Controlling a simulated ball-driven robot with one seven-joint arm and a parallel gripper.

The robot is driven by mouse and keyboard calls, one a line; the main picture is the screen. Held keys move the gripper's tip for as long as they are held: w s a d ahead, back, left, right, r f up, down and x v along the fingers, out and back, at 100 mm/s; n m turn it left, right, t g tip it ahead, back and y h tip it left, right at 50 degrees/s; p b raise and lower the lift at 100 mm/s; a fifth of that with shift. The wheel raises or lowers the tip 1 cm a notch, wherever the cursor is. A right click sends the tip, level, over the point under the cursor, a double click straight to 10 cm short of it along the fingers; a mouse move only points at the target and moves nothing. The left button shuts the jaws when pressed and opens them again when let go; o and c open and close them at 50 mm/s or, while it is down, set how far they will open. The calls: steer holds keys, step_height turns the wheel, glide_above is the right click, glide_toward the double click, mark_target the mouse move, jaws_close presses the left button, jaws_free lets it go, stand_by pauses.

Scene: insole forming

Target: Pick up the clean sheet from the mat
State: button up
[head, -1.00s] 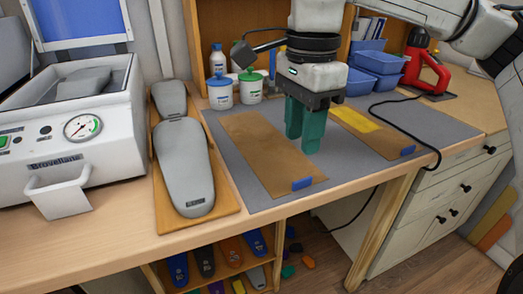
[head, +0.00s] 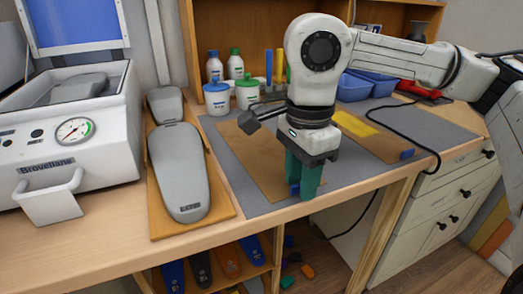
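The plain brown sheet (head: 252,160) lies flat on the grey mat (head: 258,202), with a blue tab (head: 294,189) at its near right corner. A second brown sheet (head: 382,141) with a yellow patch (head: 355,124) lies on the mat to the right, with its own blue tab (head: 407,155). My gripper (head: 302,189) points down at the plain sheet's near corner. Its two teal fingers stand apart, low by the tab, and hide part of it. Whether they touch the tab I cannot tell.
Left of the mat, grey foot forms (head: 178,165) lie on a wooden board, beside a white press (head: 70,130) with a gauge. Tubs (head: 217,97) and bottles stand behind the mat. Blue bins (head: 355,87) are at the back right. A black cable (head: 437,150) crosses the mat's right side.

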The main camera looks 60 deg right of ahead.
jaws_close()
stand_by(0.4)
